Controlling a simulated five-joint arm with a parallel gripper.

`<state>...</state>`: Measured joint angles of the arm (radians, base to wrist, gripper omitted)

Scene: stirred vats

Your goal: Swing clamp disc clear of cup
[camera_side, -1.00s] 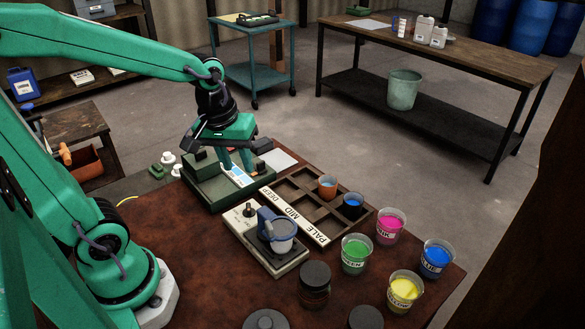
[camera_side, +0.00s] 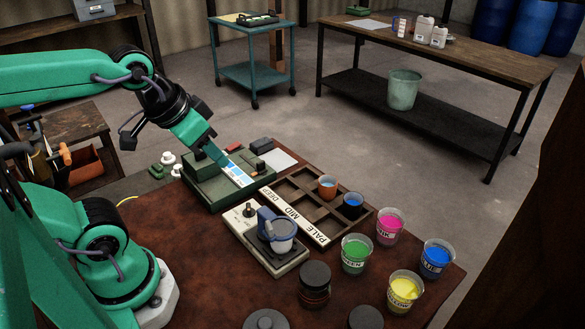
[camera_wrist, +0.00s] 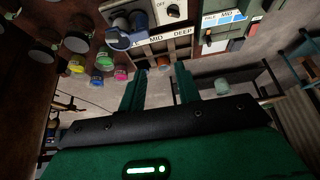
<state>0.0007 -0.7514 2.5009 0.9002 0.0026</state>
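The grey stirrer unit (camera_side: 262,242) stands mid-table with a black knob on top. A pale grey cup (camera_side: 282,240) sits at its right end. A blue clamp part (camera_side: 266,220) stands at the cup's left edge; its disc appears to be over or against the cup, but I cannot tell the contact. In the wrist view, the blue clamp part (camera_wrist: 119,38) is at upper left. My gripper (camera_wrist: 160,74) is open and empty, its two green fingers apart. In the side view, my gripper (camera_side: 220,160) is tilted near the green box, well behind the stirrer unit.
The green box (camera_side: 205,190) lies behind the stirrer. A wooden rack (camera_side: 333,231) marked PALE, MID, DEEP holds an orange cup (camera_side: 327,187) and a blue cup (camera_side: 352,205). Green, pink, blue and yellow paint cups and dark jars (camera_side: 314,285) crowd the front right. Brown table is clear at front left.

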